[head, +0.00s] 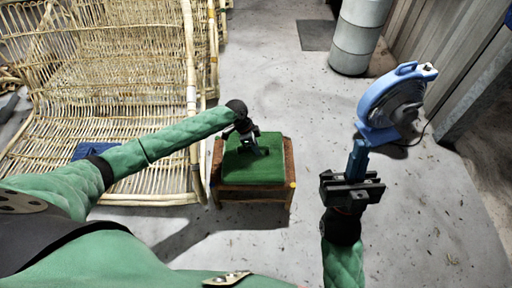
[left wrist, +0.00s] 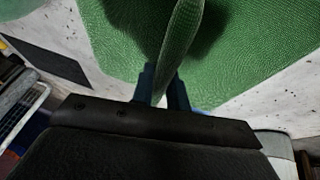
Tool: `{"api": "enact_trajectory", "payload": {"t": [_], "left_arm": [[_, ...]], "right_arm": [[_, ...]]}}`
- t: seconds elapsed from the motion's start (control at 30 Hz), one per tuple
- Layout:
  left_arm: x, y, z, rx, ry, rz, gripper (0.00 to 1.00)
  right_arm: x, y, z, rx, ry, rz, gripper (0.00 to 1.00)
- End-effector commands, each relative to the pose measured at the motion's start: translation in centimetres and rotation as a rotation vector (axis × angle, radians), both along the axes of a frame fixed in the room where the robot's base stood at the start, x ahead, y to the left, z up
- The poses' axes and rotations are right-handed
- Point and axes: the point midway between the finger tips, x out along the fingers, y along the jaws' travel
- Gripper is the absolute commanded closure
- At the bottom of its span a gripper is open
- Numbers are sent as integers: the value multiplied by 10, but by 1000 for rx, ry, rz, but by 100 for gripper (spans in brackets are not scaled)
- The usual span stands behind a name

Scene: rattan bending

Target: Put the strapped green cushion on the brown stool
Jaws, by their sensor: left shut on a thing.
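The green cushion (head: 252,174) is over the top of the brown stool (head: 230,192) in the head view, with the stool's brown edges showing around it. I cannot tell whether it bears fully on the stool. My left gripper (head: 249,145) is above the cushion's middle, shut on its green strap. In the left wrist view the strap (left wrist: 180,40) rises between the two blue fingers (left wrist: 163,88), and the cushion (left wrist: 115,55) fills much of the picture behind. My right gripper (head: 357,160) is to the right of the stool, its blue fingers close together, with nothing visible between them.
A blue fan (head: 392,105) is just beyond my right gripper. A rattan frame (head: 110,110) stands left of the stool. A pale drum (head: 360,38) is at the back, beside a corrugated wall (head: 450,45). The grey floor (head: 305,95) between stool and drum is clear.

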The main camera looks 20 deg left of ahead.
Motion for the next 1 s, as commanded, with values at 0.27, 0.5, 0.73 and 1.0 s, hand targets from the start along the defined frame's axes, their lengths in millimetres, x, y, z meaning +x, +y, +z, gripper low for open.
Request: {"api": "enact_trajectory", "payload": {"t": [0.27,0.5,0.73,1.0], "left_arm": [[0,0,-2,0,0,0,74],[0,0,-2,0,0,0,62],[1,2,4,0,0,0,62],[3,13,30,0,-1,0,62]], "right_arm": [[2,0,-1,-2,7,0,100],[2,0,-2,-3,5,0,100],[1,0,0,-1,4,0,100],[31,11,-40,-42,180,8,100]]}}
